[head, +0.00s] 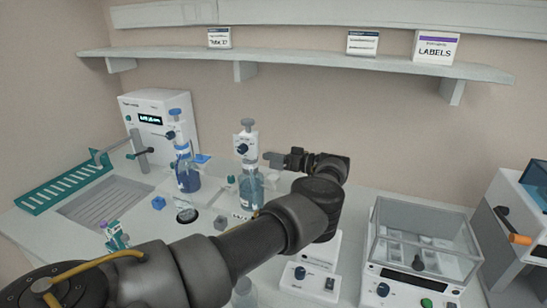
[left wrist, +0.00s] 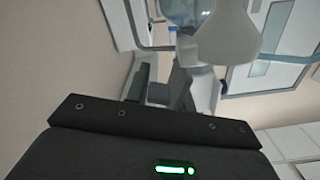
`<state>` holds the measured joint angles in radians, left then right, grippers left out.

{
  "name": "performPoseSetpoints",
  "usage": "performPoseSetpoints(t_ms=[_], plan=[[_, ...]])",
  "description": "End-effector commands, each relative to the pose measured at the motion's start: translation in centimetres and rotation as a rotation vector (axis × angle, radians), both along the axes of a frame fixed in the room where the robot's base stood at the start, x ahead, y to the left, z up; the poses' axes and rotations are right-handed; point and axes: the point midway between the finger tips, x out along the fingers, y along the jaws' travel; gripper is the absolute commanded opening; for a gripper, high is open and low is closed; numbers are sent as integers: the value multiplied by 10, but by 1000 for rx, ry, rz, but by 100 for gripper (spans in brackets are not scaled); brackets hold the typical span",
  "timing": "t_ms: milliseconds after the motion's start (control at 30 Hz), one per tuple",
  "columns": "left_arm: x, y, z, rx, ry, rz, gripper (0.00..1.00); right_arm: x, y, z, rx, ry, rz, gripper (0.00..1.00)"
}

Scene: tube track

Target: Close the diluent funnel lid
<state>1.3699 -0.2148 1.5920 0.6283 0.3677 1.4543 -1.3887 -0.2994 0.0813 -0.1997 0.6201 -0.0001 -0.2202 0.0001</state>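Two bottles with pump dispensers stand at the middle of the bench: a dark blue one (head: 188,180) and a teal one (head: 251,190). A small blue flap (head: 202,158) shows beside the blue bottle. A small teal piece (head: 231,180) shows beside the teal bottle. I cannot tell for sure which piece is the diluent funnel lid. My left gripper (head: 272,159) is just right of the teal bottle's upper part, pointing left; contact is unclear. In the left wrist view, its fingers (left wrist: 162,90) are below a pale funnel-like shape (left wrist: 228,38). Their opening is unclear. My right gripper is out of view.
A sink (head: 105,203) with a teal rack (head: 62,188) lies at left, with a white instrument (head: 160,120) behind. A clear-lidded machine (head: 420,245) stands right of my arm. A shelf (head: 300,60) runs along the wall above.

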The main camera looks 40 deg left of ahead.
Motion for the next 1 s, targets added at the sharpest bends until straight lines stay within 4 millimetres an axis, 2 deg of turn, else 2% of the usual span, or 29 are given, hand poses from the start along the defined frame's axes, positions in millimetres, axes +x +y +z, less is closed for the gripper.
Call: performPoseSetpoints(t_ms=[33,100,133,467,1000], plan=[[1,0,0,-1,-2,-4,10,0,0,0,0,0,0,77],[1,0,0,-1,-2,-4,1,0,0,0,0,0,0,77],[1,0,0,-1,-2,-4,0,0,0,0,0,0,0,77],[0,-1,1,18,-60,-5,0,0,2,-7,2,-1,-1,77],[-14,-5,6,135,-423,-6,0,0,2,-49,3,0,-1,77]])
